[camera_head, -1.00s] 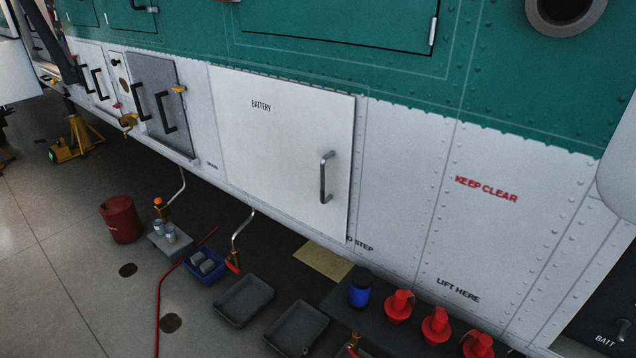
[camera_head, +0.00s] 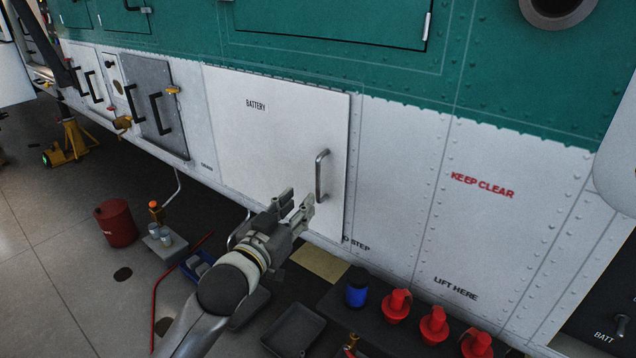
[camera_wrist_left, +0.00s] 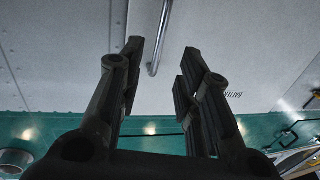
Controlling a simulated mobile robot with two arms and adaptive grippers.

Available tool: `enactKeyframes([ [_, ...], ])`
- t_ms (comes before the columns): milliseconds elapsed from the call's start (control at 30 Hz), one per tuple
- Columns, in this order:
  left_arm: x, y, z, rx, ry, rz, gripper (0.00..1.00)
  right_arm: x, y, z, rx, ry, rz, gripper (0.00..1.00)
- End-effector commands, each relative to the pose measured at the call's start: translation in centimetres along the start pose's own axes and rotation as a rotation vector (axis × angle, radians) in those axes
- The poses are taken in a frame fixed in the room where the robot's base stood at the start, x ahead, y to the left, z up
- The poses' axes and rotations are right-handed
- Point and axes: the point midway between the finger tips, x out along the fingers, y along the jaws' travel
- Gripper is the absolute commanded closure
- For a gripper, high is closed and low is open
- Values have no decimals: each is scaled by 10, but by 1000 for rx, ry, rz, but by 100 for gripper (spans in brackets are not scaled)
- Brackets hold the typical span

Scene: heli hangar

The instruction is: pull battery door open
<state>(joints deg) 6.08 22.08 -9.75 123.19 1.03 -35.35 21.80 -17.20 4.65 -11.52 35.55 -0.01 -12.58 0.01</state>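The white battery door (camera_head: 262,140) is a flat panel lettered BATTERY on the helicopter's side, and it looks closed. Its upright metal handle (camera_head: 321,175) is near the door's right edge. My left gripper (camera_head: 297,204) is open and empty, just below and left of the handle in the head view, apart from it as far as I can see. In the left wrist view the gripper (camera_wrist_left: 162,62) has its fingers spread, and the handle (camera_wrist_left: 160,40) shows beyond and between the fingertips. My right gripper is not in view.
Several red plugs (camera_head: 433,325) and a blue can (camera_head: 357,287) stand below, right of the door. Grey trays (camera_head: 293,330) and a red bucket (camera_head: 117,222) are on the floor. A grey panel with black handles (camera_head: 158,108) is left of the door.

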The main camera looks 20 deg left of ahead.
Motion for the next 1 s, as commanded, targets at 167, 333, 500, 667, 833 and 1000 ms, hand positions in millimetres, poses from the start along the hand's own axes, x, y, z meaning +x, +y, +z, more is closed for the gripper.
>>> enactKeyframes([
  [167, 23, 0, -1, 0, -1, -1, 68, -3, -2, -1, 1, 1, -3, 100],
  [333, 51, 0, -1, 0, -1, -1, 68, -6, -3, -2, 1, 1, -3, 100],
  [500, 76, 0, 0, 0, -2, -1, 68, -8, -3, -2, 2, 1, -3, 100],
  [667, 93, 0, 1, 0, -1, 0, 68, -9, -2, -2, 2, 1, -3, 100],
  [833, 102, 0, 1, 1, -2, 0, 68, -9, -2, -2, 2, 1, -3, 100],
  [1000, 104, 0, 2, 1, -3, 0, 68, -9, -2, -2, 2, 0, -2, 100],
])
